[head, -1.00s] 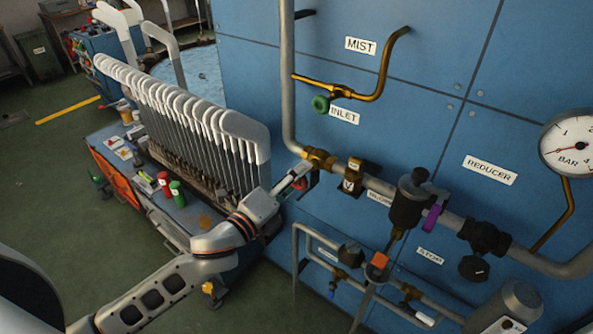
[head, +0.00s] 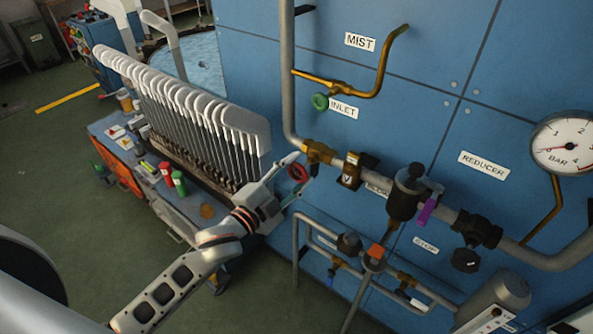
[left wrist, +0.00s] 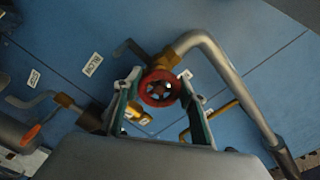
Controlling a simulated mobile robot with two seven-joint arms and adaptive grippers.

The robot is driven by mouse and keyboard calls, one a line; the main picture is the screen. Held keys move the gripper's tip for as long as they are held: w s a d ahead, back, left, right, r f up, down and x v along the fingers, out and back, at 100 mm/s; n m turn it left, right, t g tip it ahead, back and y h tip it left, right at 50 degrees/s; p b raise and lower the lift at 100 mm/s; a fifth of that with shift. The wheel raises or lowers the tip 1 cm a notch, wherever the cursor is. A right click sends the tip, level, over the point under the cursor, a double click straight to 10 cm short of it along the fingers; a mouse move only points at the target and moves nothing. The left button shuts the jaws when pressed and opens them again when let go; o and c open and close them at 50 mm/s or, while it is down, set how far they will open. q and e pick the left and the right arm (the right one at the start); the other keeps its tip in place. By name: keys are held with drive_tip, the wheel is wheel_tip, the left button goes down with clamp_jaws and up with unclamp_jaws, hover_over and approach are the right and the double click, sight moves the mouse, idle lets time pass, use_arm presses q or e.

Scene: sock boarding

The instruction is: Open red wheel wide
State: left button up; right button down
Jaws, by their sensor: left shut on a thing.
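The red wheel (head: 298,173) sits on a brass valve (head: 318,154) at the bend of the grey pipe on the blue wall. In the left wrist view the red wheel (left wrist: 158,90) faces me, between the two fingers. My left gripper (head: 292,177) is at the wheel with one finger on each side and is shut on it. In the left wrist view my left gripper (left wrist: 160,98) has its green-grey fingers spread to the wheel's width. Exact finger contact is too small to tell. My right gripper is out of view.
A rack of white sock forms (head: 190,110) stands left of my left arm, over a cart (head: 190,205) with small cans.

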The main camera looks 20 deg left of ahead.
use_arm(q)
drive_tip(key=n, duration=0.4)
drive_tip(key=shift+f+n, duration=0.15)
drive_tip(key=shift+n, duration=0.15)
drive_tip(key=n, duration=0.3)
drive_tip(key=shift+d+n, duration=0.1)
drive_tip(key=shift+n, duration=0.2)
drive_tip(key=n, duration=0.4)
drive_tip(key=shift+s+d+n, duration=0.1)
drive_tip(key=shift+n, duration=0.2)
drive_tip(key=n, duration=0.3)
drive_tip(key=shift+n, duration=0.3)
drive_tip(key=n, duration=0.4)
drive_tip(key=shift+d+n, duration=0.15)
drive_tip(key=shift+n, duration=0.15)
drive_tip(key=n, duration=0.3)
drive_tip(key=shift+n, duration=0.3)
drive_tip(key=n, duration=0.3)
drive_tip(key=shift+r+n, duration=0.2)
drive_tip(key=shift+n, duration=0.1)
drive_tip(key=shift+r+n, duration=0.1)
drive_tip(key=shift+n, duration=1.6)
drive_tip(key=shift+o, duration=0.2)
